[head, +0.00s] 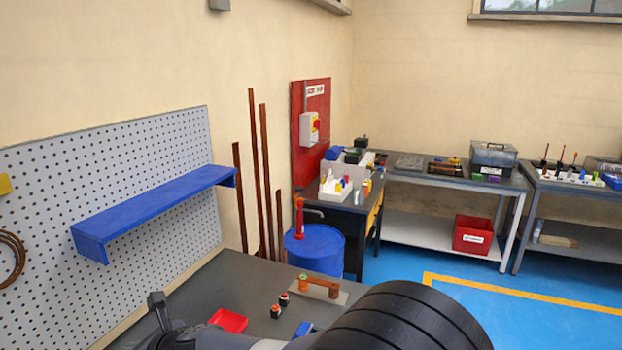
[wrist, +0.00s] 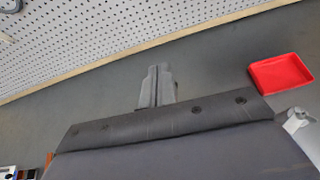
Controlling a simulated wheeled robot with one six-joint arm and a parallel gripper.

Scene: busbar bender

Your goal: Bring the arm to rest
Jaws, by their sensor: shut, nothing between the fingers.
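My gripper (wrist: 157,72) shows in the wrist view, with its two grey fingers together and nothing between them. It is over the bare dark grey bench top (wrist: 215,60), to the left of a small red tray (wrist: 282,75). The height of the fingertips above the bench is hard to tell. In the head view my arm covers the bottom middle and hides part of the bench (head: 215,285). I cannot clearly make out the fingers there.
The red tray (head: 228,320) lies on the bench in the head view. A pegboard (head: 150,155) with a blue shelf (head: 150,212) stands behind. A blue drum (head: 315,252) is beyond the bench.

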